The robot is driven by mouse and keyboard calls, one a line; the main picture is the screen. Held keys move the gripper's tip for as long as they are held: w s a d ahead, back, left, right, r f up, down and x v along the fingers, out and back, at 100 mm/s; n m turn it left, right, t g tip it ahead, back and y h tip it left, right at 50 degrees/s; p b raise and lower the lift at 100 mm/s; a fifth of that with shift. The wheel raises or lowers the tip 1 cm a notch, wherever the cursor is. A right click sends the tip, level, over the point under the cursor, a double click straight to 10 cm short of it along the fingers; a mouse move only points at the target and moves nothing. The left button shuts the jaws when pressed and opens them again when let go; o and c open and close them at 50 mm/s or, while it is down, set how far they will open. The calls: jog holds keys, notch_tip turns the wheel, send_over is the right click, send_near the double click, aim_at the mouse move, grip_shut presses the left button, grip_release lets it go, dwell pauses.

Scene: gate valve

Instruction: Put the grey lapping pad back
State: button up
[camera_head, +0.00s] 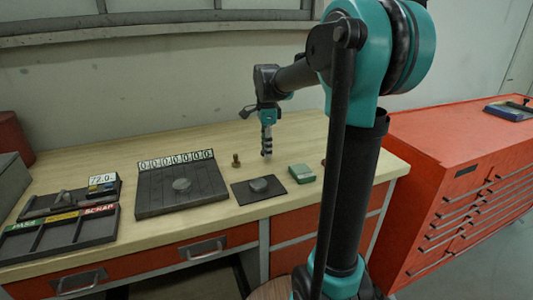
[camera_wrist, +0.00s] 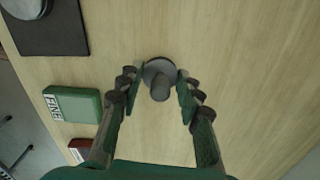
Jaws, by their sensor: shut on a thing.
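My gripper (camera_head: 267,148) points down over the back part of the wooden bench, behind the dark mat. In the wrist view my gripper (camera_wrist: 160,84) is shut on a grey pad (camera_wrist: 160,79), a round disc with a short knob. One finger is on each side of the disc. In the head view the pad is too small to make out clearly, and I cannot tell whether it touches the bench. A dark square mat (camera_head: 241,195) with a grey round disc (camera_head: 259,185) on it lies in front of the gripper.
A green box (camera_head: 302,174), labelled FINE in the wrist view (camera_wrist: 72,104), stands right of the mat. A small brown knobbed piece (camera_head: 236,160) stands left of the gripper. A dark numbered tray (camera_head: 160,205) and a labelled sorting tray (camera_head: 95,235) lie further left.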

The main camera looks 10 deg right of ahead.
jog(key=shift+f, duration=1.1)
jog(key=o, duration=1.1)
jog(key=shift+f, duration=0.1)
notch_tip(320, 180, up, 12)
jog(key=shift+r, duration=0.15)
